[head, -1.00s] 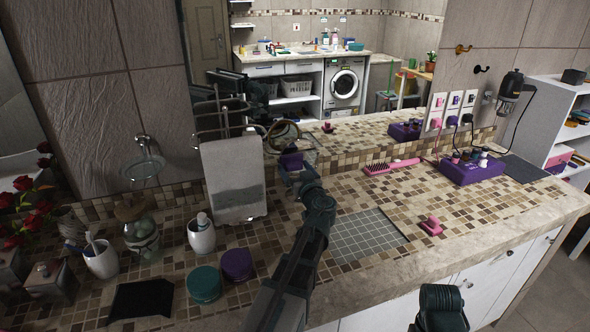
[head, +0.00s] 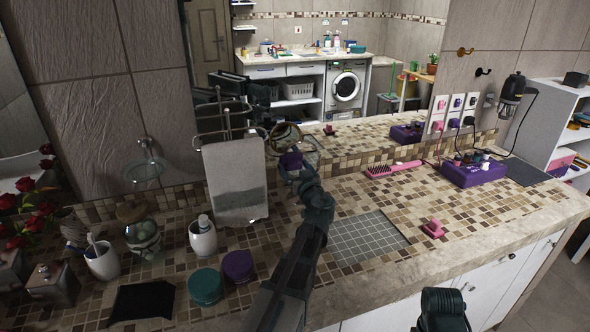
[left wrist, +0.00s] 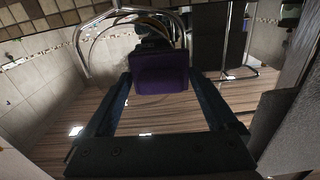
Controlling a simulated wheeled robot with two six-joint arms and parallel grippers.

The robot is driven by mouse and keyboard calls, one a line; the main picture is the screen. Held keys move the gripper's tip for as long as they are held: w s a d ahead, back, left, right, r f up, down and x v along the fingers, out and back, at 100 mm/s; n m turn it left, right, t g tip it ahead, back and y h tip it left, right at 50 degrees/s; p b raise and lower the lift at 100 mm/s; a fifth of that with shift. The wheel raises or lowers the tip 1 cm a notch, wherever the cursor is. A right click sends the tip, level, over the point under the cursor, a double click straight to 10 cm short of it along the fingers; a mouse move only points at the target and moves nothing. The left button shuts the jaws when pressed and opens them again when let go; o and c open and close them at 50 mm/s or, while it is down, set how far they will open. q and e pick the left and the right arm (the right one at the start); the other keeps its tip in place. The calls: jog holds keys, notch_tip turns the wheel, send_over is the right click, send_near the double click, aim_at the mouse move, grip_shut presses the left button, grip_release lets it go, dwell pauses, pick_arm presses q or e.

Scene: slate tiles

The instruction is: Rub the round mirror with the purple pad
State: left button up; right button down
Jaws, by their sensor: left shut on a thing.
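The round mirror (head: 286,132) stands at the back of the tiled counter, just right of the hanging towel, in a thin metallic ring. The purple pad (head: 291,160) is in front of its lower part in the head view. My left gripper (head: 293,172) is shut on the pad, which also shows between its fingers in the left wrist view (left wrist: 160,74). The pad hides some of the mirror, and I cannot tell whether they touch. Part of my right arm shows at the bottom right, but its gripper is out of view.
A grey towel (head: 237,180) hangs on a metal rack close to the left of the mirror. A white cup (head: 203,239), teal jar (head: 205,287) and purple jar (head: 238,266) stand left of my arm. A pink brush (head: 393,169) and purple box (head: 474,173) lie to the right.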

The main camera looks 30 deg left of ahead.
pick_arm(q)
jog(key=shift+w+d, duration=1.3)
jog(key=shift+w, duration=0.05)
jog(key=shift+w+d, duration=0.6)
jog(key=shift+w, duration=0.15)
jog(key=shift+w+d, duration=0.55)
jog(key=shift+w, duration=0.2)
jog(key=shift+s+a, duration=0.15)
jog(key=shift+s+a, duration=1.2)
jog(key=shift+s, duration=0.2)
jog(key=shift+s+a, duration=1.15)
jog(key=shift+s, duration=0.2)
jog(key=shift+d, duration=0.1)
